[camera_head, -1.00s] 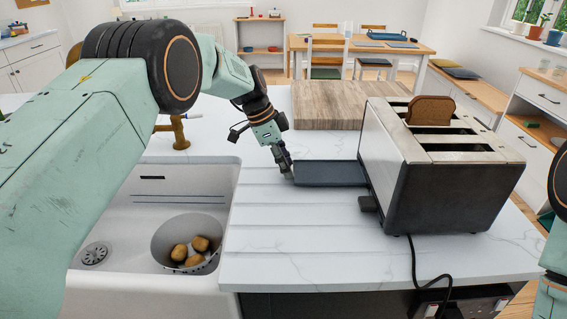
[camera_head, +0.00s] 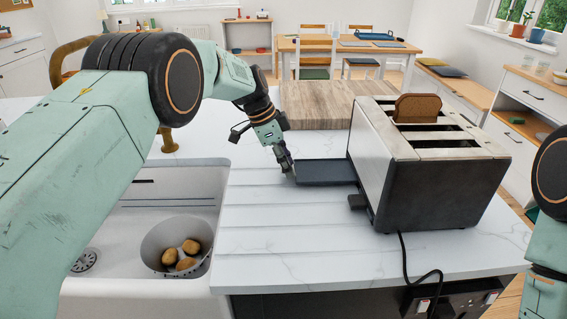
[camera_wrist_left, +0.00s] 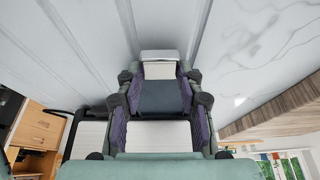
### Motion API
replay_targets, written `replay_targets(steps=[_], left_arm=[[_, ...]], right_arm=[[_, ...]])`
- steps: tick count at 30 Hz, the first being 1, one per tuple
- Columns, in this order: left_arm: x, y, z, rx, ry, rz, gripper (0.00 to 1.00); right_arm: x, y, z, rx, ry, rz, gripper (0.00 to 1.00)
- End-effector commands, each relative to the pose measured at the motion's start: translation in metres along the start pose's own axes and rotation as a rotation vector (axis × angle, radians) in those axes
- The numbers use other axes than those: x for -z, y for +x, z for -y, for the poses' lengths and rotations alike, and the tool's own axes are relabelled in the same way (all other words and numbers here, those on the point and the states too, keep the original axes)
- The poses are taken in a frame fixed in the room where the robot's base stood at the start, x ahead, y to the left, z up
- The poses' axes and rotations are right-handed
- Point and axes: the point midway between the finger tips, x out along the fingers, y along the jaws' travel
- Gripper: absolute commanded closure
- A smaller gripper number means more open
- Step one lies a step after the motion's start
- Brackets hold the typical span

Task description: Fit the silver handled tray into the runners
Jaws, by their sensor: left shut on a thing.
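The tray (camera_head: 325,172) is a flat dark panel with raised edges, low over the white counter. In the left wrist view, a silver strip (camera_wrist_left: 158,57) shows at its end, beyond my fingertips, with the dark tray surface (camera_wrist_left: 160,97) between the fingers. My left gripper (camera_head: 288,171) is shut on the tray's left end. The toaster (camera_head: 425,165) stands to the right, with bread in a top slot. The tray's right end meets or passes behind the toaster's left edge; the runners are hidden. My right arm shows at the right edge, its gripper out of view.
A wooden board (camera_head: 330,104) lies behind the tray. A sink (camera_head: 125,225) with a colander (camera_head: 155,262) of potatoes is at the left. The toaster's lever (camera_head: 357,202) sticks out in front of the tray, and a black cord (camera_head: 406,262) runs off the counter front.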

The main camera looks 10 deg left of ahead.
Motion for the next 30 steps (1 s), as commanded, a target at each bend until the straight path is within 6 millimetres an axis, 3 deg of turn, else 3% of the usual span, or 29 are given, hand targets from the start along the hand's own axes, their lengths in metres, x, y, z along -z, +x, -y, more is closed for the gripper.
replay_targets(steps=[30], left_arm=[[0.017, 0.007, 0.0, 0.0, 0.001, -0.001, 1.0]], right_arm=[[0.0, 0.002, 0.0, 0.0, 0.0, 0.0, 0.6]])
